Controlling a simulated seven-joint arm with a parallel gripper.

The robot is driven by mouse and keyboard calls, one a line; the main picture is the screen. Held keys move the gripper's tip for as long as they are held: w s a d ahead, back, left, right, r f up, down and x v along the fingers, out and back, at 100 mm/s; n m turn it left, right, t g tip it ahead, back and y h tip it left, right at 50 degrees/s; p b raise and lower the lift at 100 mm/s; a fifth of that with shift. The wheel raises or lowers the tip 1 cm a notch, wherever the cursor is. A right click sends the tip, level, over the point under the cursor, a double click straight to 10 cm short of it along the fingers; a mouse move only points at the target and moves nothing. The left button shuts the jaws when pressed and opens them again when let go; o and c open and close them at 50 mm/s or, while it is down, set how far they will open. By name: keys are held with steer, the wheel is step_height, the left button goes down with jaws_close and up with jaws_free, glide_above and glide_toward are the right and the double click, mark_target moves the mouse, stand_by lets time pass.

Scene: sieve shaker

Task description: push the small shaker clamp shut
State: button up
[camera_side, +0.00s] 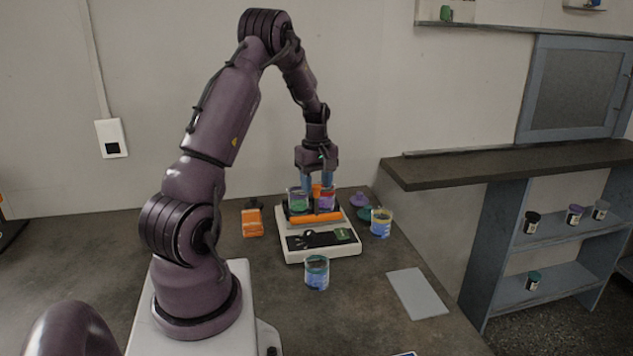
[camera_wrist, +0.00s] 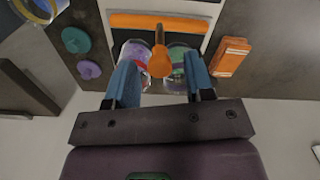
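The white sieve shaker (camera_side: 320,248) stands on the dark bench, with a dark panel on its front. An orange bar (camera_side: 316,217) crosses its top and also shows in the wrist view (camera_wrist: 185,23). The small clamp appears to be the orange lever with a rounded end (camera_wrist: 159,63), upright between two beakers. One beaker (camera_side: 298,200) has green contents, the other (camera_side: 327,201) purple. My gripper (camera_side: 317,184) is above the shaker's rear, pointing down. Its blue fingers are apart in the wrist view (camera_wrist: 160,68), either side of the lever's end with gaps. Contact with the beakers is unclear.
A blue-labelled beaker (camera_side: 317,272) stands in front of the shaker and a yellow-and-blue one (camera_side: 381,223) to its right. Purple (camera_side: 359,200) and teal (camera_side: 366,214) lids lie nearby. An orange block (camera_side: 252,222) is left. A grey sheet (camera_side: 417,293) lies front right.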

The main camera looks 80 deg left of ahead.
jaws_close()
steer(key=shift+a, duration=1.45)
steer(key=shift+o, duration=0.7)
jaws_free()
steer(key=shift+r, duration=0.1)
step_height(320, 180, up, 13)
